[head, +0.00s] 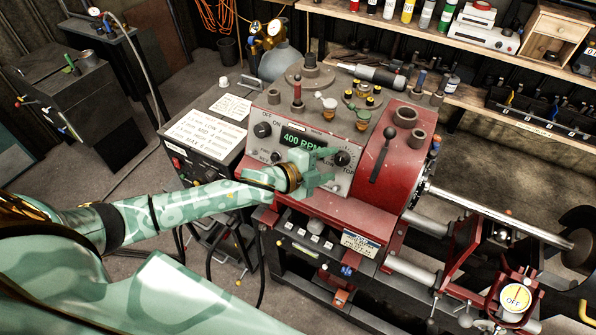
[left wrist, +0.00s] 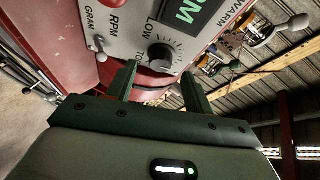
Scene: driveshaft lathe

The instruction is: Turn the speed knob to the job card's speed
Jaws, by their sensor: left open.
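The speed knob (head: 343,158) is a black dial with tick marks, at the right of the grey control panel (head: 322,183). The display (head: 303,142) above reads 400 RPM. My left gripper (head: 333,167) is open in front of the panel, its fingers pointing at the knob. In the left wrist view, the knob (left wrist: 160,57) shows between and just beyond the two fingertips (left wrist: 159,72); no contact is visible. White cards with printed lines, one of them here (head: 205,130), lie on the black box left of the panel; their text is too small to read surely. My right gripper is out of view.
Other panel controls include a black knob (head: 262,130) at the upper left. A lever (head: 383,155) stands on the red headstock (head: 400,150) right of the panel. Cups and tools crowd the top.

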